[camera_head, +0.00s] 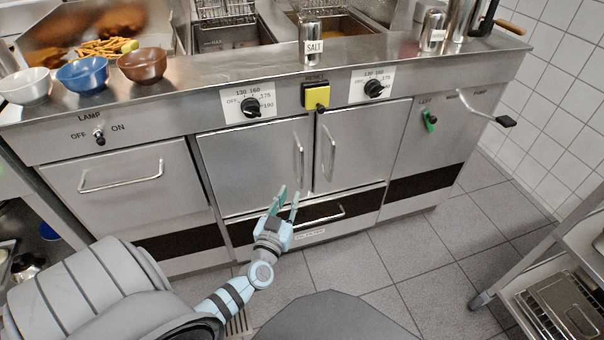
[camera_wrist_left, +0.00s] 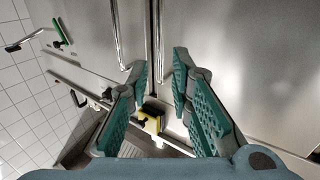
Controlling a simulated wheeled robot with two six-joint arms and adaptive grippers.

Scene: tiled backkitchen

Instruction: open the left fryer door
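The left fryer door (camera_head: 255,165) is a closed steel panel with a vertical bar handle (camera_head: 298,160) near its right edge. My left gripper (camera_head: 288,192) is open, just below and left of that handle's lower end. In the left wrist view the picture is turned over, so the left door (camera_wrist_left: 245,60) is on the right. There the fingers (camera_wrist_left: 160,65) are spread, and the left door's handle (camera_wrist_left: 159,40) shows between them in the picture. I cannot tell whether it lies between the fingers in depth. My right gripper is not in view.
The right fryer door (camera_head: 365,145) is closed, its handle (camera_head: 329,155) close beside the left one. A drawer with a bar handle (camera_head: 318,216) lies below. A yellow reset switch (camera_head: 317,96) and dials sit above. A rack (camera_head: 560,270) stands at right; the floor between is clear.

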